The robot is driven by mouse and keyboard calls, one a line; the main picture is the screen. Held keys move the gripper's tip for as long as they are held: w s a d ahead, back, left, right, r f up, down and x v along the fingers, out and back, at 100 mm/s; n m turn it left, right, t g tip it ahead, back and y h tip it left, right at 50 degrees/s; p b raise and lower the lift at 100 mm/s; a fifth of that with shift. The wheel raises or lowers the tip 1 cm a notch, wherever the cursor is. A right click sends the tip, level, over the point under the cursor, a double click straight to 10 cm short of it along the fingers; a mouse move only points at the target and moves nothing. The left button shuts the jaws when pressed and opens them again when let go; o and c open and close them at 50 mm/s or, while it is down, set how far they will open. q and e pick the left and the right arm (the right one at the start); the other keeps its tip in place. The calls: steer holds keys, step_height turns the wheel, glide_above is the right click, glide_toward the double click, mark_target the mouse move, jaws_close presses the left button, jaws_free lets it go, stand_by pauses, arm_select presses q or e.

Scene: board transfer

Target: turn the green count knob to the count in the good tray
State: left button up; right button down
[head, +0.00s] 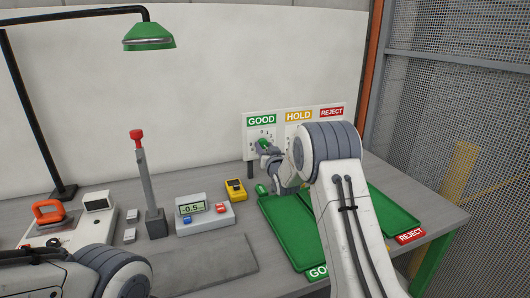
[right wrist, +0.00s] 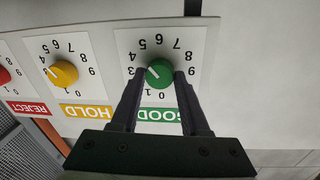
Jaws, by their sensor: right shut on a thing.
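The green count knob (right wrist: 159,74) sits on the GOOD dial of the wall panel and also shows in the head view (head: 264,143). My right gripper (right wrist: 158,80) is shut on this knob, one finger on each side. The right wrist view is upside down. The knob's white mark points up and left in that view; the exact number is hard to read. The green good tray (head: 283,232) lies on the table below the panel, partly hidden by my right arm. No boards are clear on its visible part. My left arm shows at the lower left, its gripper out of view.
The yellow HOLD knob (right wrist: 63,74) and the red REJECT knob (right wrist: 4,76) are beside the green one. A meter reading -0.5 (head: 191,208), a yellow device (head: 235,189) and a red-topped post (head: 153,190) stand on the table. A green lamp (head: 149,36) hangs above.

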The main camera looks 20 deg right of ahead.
steer(key=n+b, duration=0.2)
steer(key=b, duration=0.1)
steer(key=n+b, duration=0.3)
steer(key=b, duration=0.1)
steer(key=n+b, duration=0.3)
steer(key=shift+f+t+y+b, duration=0.3)
steer(key=shift+f+b, duration=0.05)
steer(key=shift+f, duration=0.05)
steer(key=n+y+b, duration=0.1)
steer(key=n+b, duration=0.7)
steer(key=n, duration=0.1)
steer(key=shift+d+b, duration=0.15)
steer(key=shift+b, duration=0.15)
steer(key=n+b, duration=0.2)
steer(key=n, duration=0.1)
steer(key=shift+r+y, duration=0.1)
steer(key=shift+y, duration=0.2)
steer(key=n+b, duration=0.1)
steer(key=n, duration=0.2)
steer(key=shift+b, duration=0.3)
steer(key=n+y+b, duration=0.1)
steer(key=n, duration=0.3)
steer(key=shift+r, duration=0.1)
steer(key=shift+d+n+b, duration=0.1)
steer(key=shift+n+b, duration=0.45)
steer(key=shift+n, duration=1.25)
